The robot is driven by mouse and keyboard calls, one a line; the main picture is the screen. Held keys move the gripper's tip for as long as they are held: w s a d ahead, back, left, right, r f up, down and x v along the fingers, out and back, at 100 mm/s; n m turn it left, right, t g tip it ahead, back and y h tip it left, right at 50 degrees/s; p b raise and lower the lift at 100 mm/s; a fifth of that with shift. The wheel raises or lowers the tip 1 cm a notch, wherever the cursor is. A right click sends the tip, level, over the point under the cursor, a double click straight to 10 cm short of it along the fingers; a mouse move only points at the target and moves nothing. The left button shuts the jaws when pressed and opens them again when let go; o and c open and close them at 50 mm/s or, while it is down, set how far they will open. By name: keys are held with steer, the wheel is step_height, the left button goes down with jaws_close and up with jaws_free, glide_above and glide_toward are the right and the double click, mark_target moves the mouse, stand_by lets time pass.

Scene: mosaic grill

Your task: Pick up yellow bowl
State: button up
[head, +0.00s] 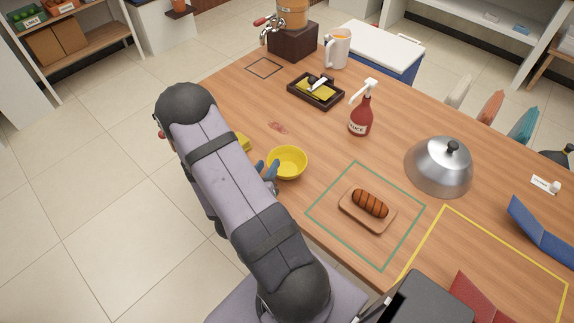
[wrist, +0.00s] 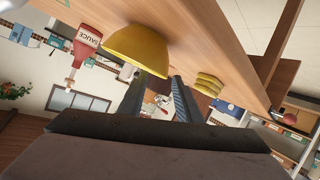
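The yellow bowl (head: 287,163) sits upright on the wooden table near its left edge. In the wrist view the bowl (wrist: 137,42) appears tilted by the camera angle, just beyond the fingertips. My gripper (head: 267,169) is at the bowl's left side, with its bluish fingertips close to the wall. In the wrist view the fingers of my gripper (wrist: 154,80) stand apart, with a gap between them. The left finger overlaps the bowl's edge in that picture; I cannot tell whether either finger touches it.
Yellow stacked pieces (wrist: 208,84) lie beside the bowl, partly hidden by my arm in the head view. A red sauce bottle (head: 361,113) stands behind. A sausage board (head: 349,217) lies right, near a metal dome (head: 439,168). A dark tray (head: 298,94) is further back.

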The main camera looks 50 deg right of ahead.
mark_target(274, 154)
steer(key=shift+p+x, duration=0.85)
steer(key=shift+x, duration=1.75)
steer(key=shift+w+a, duration=0.1)
steer(key=shift+w, duration=0.05)
jaws_close()
